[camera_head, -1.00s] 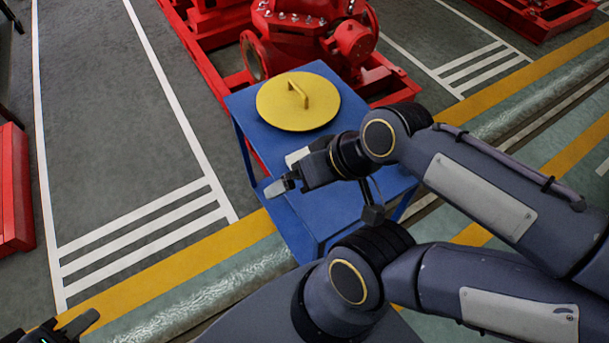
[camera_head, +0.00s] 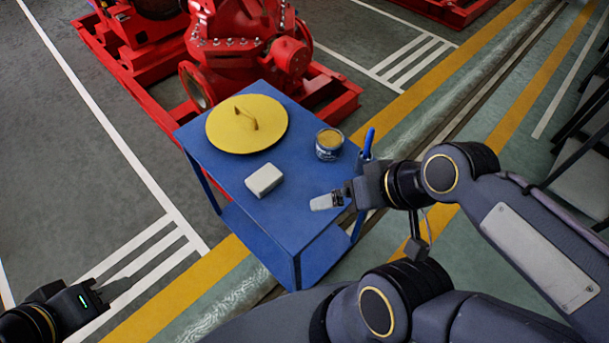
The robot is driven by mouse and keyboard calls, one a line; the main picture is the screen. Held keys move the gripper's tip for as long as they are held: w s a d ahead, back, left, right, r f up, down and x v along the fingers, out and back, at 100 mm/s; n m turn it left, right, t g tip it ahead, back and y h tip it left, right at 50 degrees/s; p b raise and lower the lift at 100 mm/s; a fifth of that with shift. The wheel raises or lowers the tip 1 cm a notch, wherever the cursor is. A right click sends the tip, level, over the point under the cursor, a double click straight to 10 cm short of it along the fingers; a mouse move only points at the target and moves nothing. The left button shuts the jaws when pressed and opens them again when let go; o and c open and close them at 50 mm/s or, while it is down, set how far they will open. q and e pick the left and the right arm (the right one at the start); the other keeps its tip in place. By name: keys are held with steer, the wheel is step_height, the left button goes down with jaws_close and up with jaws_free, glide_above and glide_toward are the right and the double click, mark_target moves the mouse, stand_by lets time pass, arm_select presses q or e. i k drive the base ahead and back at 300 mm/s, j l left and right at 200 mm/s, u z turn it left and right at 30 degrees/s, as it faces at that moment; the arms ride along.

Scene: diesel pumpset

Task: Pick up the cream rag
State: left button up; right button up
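A small cream-white folded block (camera_head: 264,180), which looks like the cream rag, lies on the blue table (camera_head: 222,168), in front of the yellow lid. My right gripper (camera_head: 326,202) is over the table's right part, to the right of the rag and apart from it. Its fingers overlap in this view, so its opening does not show. My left gripper (camera_head: 118,287) is at the lower left, over the floor and away from the table. It points right, and its opening is unclear. Neither gripper visibly holds anything.
A round yellow lid with a handle (camera_head: 240,135) covers the table's back left. An open tin (camera_head: 328,145) and a blue upright tool (camera_head: 368,142) stand at its right side. Red pump machinery (camera_head: 240,50) stands behind. The table's front is clear.

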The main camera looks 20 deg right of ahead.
mark_target(268, 176)
steer(key=z, duration=0.4)
steer(key=j+z, duration=0.1)
steer(key=j, duration=0.75)
steer(key=i+j+z, duration=0.15)
steer(key=i+j, duration=0.4)
steer(key=i, duration=0.05)
